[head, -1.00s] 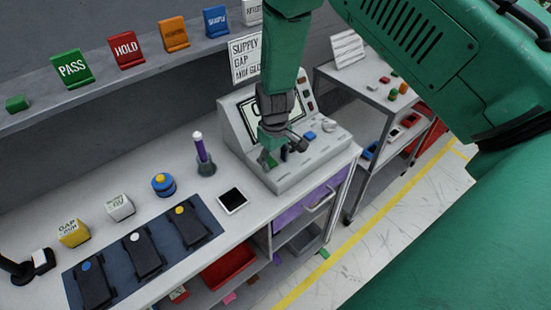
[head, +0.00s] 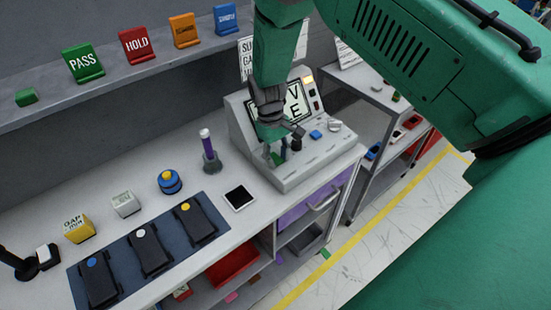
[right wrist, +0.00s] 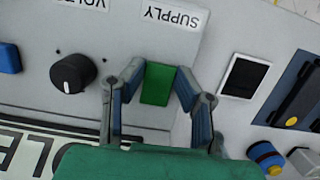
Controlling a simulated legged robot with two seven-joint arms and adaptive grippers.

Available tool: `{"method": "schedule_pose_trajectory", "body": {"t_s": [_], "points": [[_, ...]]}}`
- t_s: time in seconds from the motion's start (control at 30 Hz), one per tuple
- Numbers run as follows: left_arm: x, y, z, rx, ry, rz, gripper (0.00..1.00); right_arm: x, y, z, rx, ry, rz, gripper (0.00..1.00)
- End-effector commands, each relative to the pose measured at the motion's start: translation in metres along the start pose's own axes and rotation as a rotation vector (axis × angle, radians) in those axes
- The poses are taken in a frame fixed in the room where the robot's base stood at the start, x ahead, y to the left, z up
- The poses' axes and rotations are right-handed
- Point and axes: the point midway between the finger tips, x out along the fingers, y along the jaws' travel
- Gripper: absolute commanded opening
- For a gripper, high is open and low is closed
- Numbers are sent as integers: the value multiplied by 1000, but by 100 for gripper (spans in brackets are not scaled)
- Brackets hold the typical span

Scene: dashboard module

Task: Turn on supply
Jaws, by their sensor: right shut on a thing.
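The grey supply console (head: 318,163) stands at the right end of the bench, with a sloped control face and a lettered screen (head: 296,102). My right gripper (head: 288,150) is down at the console's front panel. In the right wrist view the green supply switch (right wrist: 158,84) sits under the SUPPLY label (right wrist: 170,15), between the two fingers of my right gripper (right wrist: 157,85), which is shut on it. A black knob (right wrist: 73,73) is beside it, under a VOLT label. The screen is partly hidden by my arm. My left gripper is not in view.
A blue button (head: 316,134) is further along the panel. A lamp (head: 308,81) by the screen glows yellow. A tablet (head: 239,198), purple-topped tool (head: 208,145) and blue mat (head: 125,240) with black devices are on the bench to the left.

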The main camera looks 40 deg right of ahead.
Motion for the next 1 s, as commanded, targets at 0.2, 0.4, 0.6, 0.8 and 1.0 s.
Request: {"method": "schedule_pose_trajectory", "body": {"t_s": [0.2, 0.4, 0.6, 0.8, 1.0], "points": [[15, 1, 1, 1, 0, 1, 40, 3, -5, -2, -2, -153, -8, 0], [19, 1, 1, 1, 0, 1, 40, 0, -4, -1, 0, -213, -4, 0], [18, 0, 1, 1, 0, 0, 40, -2, -4, 0, 0, -217, -5, 0], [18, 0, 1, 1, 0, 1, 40, -2, -5, 0, 0, -214, -6, 47], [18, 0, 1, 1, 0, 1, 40, -3, -5, -2, 0, -211, -6, 47]]}}
